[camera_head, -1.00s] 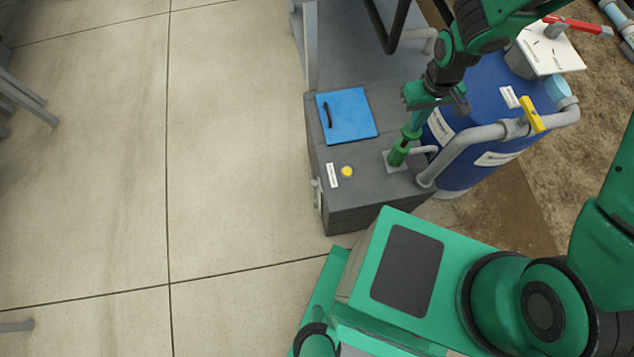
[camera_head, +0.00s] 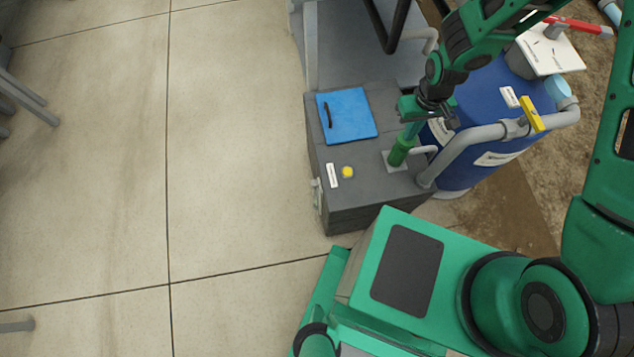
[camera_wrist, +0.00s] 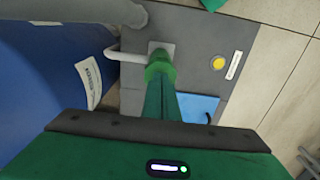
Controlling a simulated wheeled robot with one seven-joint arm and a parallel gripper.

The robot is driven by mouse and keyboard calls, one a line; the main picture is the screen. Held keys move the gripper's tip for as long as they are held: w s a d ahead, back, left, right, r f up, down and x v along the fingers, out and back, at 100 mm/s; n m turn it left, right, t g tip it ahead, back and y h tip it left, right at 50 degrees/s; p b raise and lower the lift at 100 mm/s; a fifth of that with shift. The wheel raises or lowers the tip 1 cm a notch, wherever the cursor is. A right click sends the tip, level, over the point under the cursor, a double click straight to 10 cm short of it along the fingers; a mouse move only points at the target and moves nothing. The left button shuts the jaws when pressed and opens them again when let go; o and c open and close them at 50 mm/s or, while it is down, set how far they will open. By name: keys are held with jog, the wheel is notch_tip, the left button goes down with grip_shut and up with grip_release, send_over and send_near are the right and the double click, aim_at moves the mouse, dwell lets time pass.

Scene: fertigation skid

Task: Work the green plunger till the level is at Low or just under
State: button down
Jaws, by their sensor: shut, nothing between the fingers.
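The green plunger (camera_head: 399,152) stands on a small grey plate on top of the dark grey cabinet (camera_head: 365,205); it also shows in the wrist view (camera_wrist: 159,68). Its upper part sits down close to the body. My gripper (camera_head: 409,134) is shut with nothing between its fingers, directly above the plunger, its tips at or on the plunger's top. In the wrist view my shut fingers (camera_wrist: 161,98) line up with the plunger and hide part of it. No level scale or Low mark can be made out in either view.
A blue drum (camera_head: 485,110) with white labels stands right of the cabinet. A grey pipe (camera_head: 465,140) with a yellow valve handle (camera_head: 531,114) runs close to the plunger. A blue lid (camera_head: 350,115) and yellow button (camera_head: 348,172) are on the cabinet.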

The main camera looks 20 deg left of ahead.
jog(key=shift+f, duration=0.45)
jog(key=shift+r, duration=3.4)
